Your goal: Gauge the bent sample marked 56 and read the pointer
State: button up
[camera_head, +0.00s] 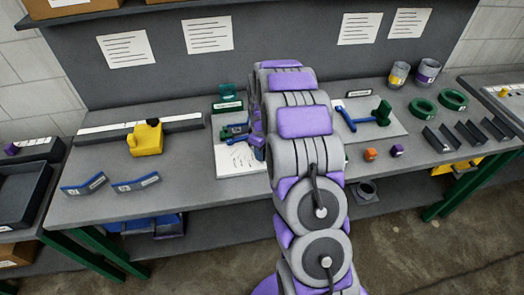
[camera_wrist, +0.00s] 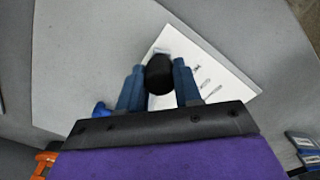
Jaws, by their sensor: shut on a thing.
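In the wrist view my gripper (camera_wrist: 158,85) has its two blue fingers closed on a black rounded knob (camera_wrist: 158,72), above a white printed sheet (camera_wrist: 205,72). What lies under the knob is hidden. In the head view my arm covers most of this spot, and the sheet (camera_head: 240,160) shows at its left. Two blue bent samples with labels, a left one (camera_head: 85,185) and a right one (camera_head: 136,183), lie at the bench's front left. Several dark bent pieces (camera_head: 470,132) lie at the right. I cannot read a 56 or any pointer.
At the right are a board with a green and blue tool (camera_head: 383,112), green rings (camera_head: 452,98), two cups, and orange (camera_head: 370,154) and purple pieces.

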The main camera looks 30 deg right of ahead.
grip_shut()
jog(key=shift+d, duration=0.1)
jog(key=shift+w+d+r+n+p, duration=0.1)
jog(key=shift+d+n+p, duration=0.4)
jog(key=shift+w+d+r+n+p, duration=0.1)
jog(key=shift+d+n+p, duration=0.35)
jog(key=shift+n+p, duration=0.05)
jog(key=w+d+n+p, duration=0.1)
jog(key=d+n, duration=0.1)
jog(key=w+d+n+p, duration=0.1)
jog(key=d+n, duration=0.1)
jog(key=w+d+n+p, duration=0.1)
jog(key=n, duration=0.1)
jog(key=shift+d+f, duration=0.15)
jog(key=shift+d, duration=0.25)
jog(key=w+d+n, duration=0.1)
jog(key=n, duration=0.1)
jog(key=w+d+n, duration=0.1)
jog(key=w+n, duration=0.1)
jog(key=w+d+n, duration=0.1)
jog(key=w+n, duration=0.1)
jog(key=shift+w+d, duration=0.25)
jog(key=shift+w+d+n+p, duration=0.15)
jog(key=shift+w+n+p, duration=0.5)
jog(key=shift+w+n, duration=1.15)
jog(key=shift+n, duration=0.2)
